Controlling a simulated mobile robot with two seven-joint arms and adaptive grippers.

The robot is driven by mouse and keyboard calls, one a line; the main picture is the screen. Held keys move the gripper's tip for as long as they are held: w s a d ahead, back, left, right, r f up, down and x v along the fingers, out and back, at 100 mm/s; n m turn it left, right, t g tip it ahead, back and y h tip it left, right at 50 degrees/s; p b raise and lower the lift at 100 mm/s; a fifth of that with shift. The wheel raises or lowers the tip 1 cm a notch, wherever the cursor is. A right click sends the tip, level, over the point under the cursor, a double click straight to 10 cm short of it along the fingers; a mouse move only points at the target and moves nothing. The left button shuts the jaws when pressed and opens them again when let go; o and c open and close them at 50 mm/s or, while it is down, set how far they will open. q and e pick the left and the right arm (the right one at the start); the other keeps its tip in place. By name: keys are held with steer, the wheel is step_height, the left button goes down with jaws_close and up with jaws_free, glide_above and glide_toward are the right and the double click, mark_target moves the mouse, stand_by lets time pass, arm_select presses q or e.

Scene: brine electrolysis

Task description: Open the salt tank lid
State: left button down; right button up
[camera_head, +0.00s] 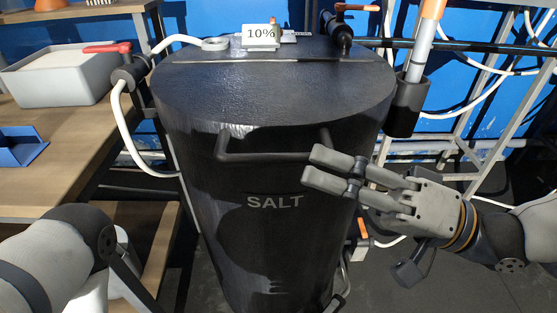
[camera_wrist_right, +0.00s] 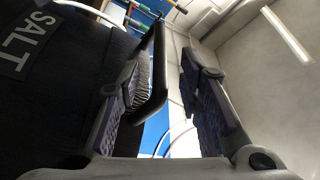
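The black salt tank (camera_head: 265,235) stands upright in the middle of the head view, with SALT on its front. Its dark lid (camera_head: 275,90) lies flat and closed on top. A black bar handle (camera_head: 262,157) sticks out from the upper front. My right gripper (camera_head: 317,168) is open at the handle's right end, fingers pointing left. In the right wrist view, the handle (camera_wrist_right: 159,68) shows between the spread fingers of the gripper (camera_wrist_right: 165,75), closer to the left finger. I cannot tell whether they touch. Only part of my left arm shows at lower left; its gripper is out of view.
A 10% sign (camera_head: 261,34) stands on the tank's rear top, near pipes and an orange-handled valve (camera_head: 343,27). A wooden table (camera_head: 50,175) at left holds a grey bin (camera_head: 60,85) and a blue object (camera_head: 20,147). A metal frame and pipes stand behind at right.

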mark_target(277, 154)
steer(key=x, duration=0.6)
steer(key=shift+a, duration=0.1)
jaws_close()
